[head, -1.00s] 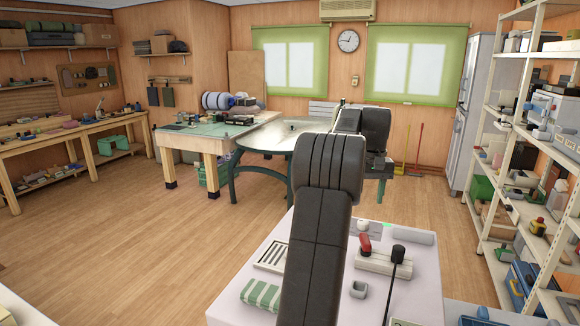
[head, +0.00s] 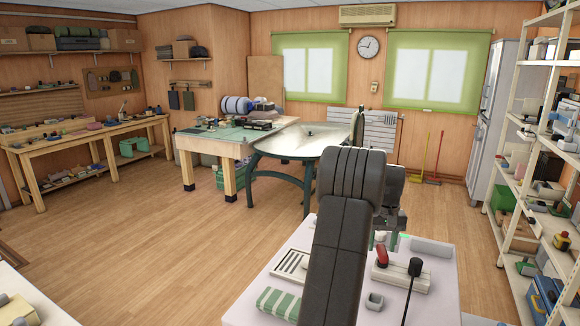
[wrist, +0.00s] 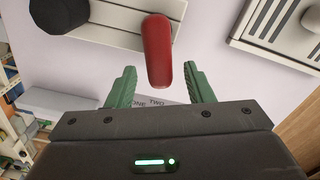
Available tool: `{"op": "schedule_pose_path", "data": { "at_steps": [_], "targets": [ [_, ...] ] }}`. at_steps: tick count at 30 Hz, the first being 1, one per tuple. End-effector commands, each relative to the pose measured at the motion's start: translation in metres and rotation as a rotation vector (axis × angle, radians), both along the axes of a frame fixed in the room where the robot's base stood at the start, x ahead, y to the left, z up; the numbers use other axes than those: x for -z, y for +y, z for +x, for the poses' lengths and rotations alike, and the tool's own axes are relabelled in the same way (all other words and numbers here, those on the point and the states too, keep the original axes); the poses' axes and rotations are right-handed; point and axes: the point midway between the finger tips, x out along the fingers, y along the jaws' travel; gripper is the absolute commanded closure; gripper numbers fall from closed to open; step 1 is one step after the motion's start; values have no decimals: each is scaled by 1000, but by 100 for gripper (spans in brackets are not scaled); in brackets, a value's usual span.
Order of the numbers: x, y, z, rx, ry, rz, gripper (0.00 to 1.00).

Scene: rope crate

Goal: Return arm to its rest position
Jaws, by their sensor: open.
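My gripper (wrist: 160,88) is open, its two green fingers spread apart with nothing held. In the wrist view a red handle (wrist: 158,50) shows between and beyond the fingers, with gaps on both sides. In the head view my arm is folded above a white top, and the gripper (head: 387,240) is low behind it, mostly hidden by the arm. The red handle (head: 381,257) stands on a pale block on that top, close to the gripper. I cannot tell how far above the top the fingers are.
The white top also bears a black-knobbed lever (head: 414,268), a striped green block (head: 278,303) and a slotted plate (head: 291,264). A round table (head: 300,140) and a workbench (head: 215,137) stand beyond. Shelves (head: 520,130) line the right. The wooden floor (head: 170,230) at left is clear.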

Motion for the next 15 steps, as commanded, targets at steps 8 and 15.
{"op": "schedule_pose_path", "data": {
  "at_steps": [8,15],
  "targets": [
    [-4,0,0,-5,-1,0,53],
    [-37,0,1,-12,-5,-2,53]
  ]
}}
